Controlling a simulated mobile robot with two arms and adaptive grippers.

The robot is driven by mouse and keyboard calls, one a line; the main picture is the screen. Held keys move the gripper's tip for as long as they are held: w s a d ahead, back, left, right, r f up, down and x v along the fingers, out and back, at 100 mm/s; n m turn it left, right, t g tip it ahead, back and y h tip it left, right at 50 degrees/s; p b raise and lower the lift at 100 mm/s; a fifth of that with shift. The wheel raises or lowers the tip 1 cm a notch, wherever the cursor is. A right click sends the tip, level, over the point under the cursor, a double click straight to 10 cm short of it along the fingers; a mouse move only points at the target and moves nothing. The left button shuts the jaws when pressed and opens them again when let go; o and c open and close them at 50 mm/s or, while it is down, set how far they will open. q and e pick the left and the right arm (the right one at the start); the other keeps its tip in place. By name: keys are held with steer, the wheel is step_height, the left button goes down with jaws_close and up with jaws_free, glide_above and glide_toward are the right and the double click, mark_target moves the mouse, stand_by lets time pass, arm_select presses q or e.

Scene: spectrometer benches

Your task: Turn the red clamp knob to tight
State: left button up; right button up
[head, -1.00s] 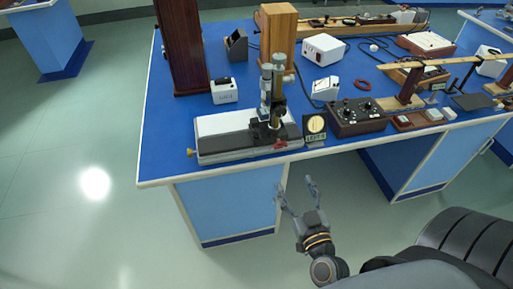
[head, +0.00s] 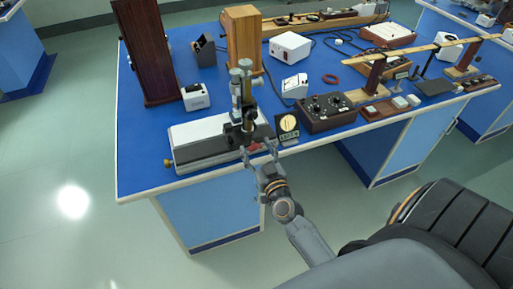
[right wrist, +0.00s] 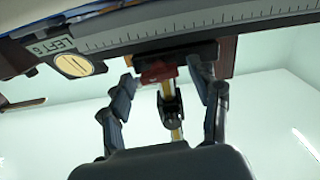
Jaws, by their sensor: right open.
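The red clamp knob (head: 255,148) is a small red piece at the front of the microscope's black carriage, near the front edge of the blue bench. It also shows in the right wrist view (right wrist: 157,75), below the long scale. My right gripper (head: 258,151) is open at the knob, with one finger on each side of it. In the right wrist view the fingers (right wrist: 161,76) stand apart around the knob, with gaps between; I cannot tell whether either touches. My left gripper is not in view.
The upright microscope (head: 242,95) stands on a white and black base (head: 205,140). A round dial plaque marked LEFT (head: 288,127) stands close to the right of the knob. A brown control box (head: 327,112) is farther right.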

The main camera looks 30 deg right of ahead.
steer(key=shift+w, duration=0.1)
steer(key=c, duration=1.2)
steer(key=shift+m, duration=0.6)
steer(key=o, duration=1.2)
steer(key=v, duration=1.2)
